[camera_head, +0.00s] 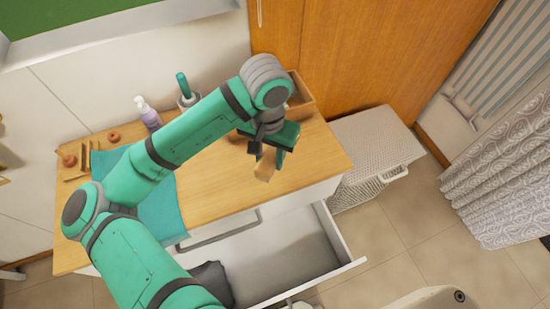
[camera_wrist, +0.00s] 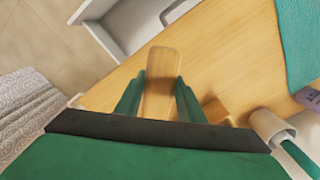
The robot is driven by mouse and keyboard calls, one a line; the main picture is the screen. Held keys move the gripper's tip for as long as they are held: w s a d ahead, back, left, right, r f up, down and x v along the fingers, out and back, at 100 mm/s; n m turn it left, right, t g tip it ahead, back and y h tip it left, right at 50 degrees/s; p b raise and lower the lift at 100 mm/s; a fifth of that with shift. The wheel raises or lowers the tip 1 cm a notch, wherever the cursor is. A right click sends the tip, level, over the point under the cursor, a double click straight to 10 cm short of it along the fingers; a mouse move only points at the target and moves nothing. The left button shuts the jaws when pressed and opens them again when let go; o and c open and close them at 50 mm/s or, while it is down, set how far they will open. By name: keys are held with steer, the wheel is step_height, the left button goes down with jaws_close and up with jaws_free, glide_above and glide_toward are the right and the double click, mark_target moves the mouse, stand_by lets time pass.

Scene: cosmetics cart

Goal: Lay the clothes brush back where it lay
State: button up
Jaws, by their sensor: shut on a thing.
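The clothes brush (camera_head: 265,167) is a light wooden piece held in my gripper (camera_head: 271,150) above the right part of the wooden cart top (camera_head: 215,165). In the wrist view the brush (camera_wrist: 161,75) sits between the two green fingers of my gripper (camera_wrist: 161,95), its wooden face toward the camera and one end pointing to the front edge of the top. My gripper is shut on it. Bristles do not show. I cannot tell whether the brush touches the top.
A wooden box (camera_head: 301,97) stands at the back right. A lotion bottle (camera_head: 148,113) and a holder with a green handle (camera_head: 185,90) stand at the back. A teal cloth (camera_head: 160,207) hangs over the front. A drawer (camera_head: 300,250) is open below. A hamper (camera_head: 370,145) stands right.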

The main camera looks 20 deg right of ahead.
mark_target(274, 155)
steer(key=w+f, duration=0.1)
steer(key=w+d+f, duration=0.1)
steer(key=f, duration=0.1)
steer(key=w+d+f, duration=0.1)
steer(key=shift+d+f, duration=0.2)
steer(key=shift+f, duration=0.2)
steer(key=f, duration=0.3)
steer(key=shift+w+d, duration=0.15)
steer(key=shift+w, duration=0.25)
steer(key=shift+f, duration=0.45)
steer(key=shift+f, duration=0.15)
steer(key=o, duration=1)
step_height(274, 155, up, 12)
steer(key=shift+r, duration=0.2)
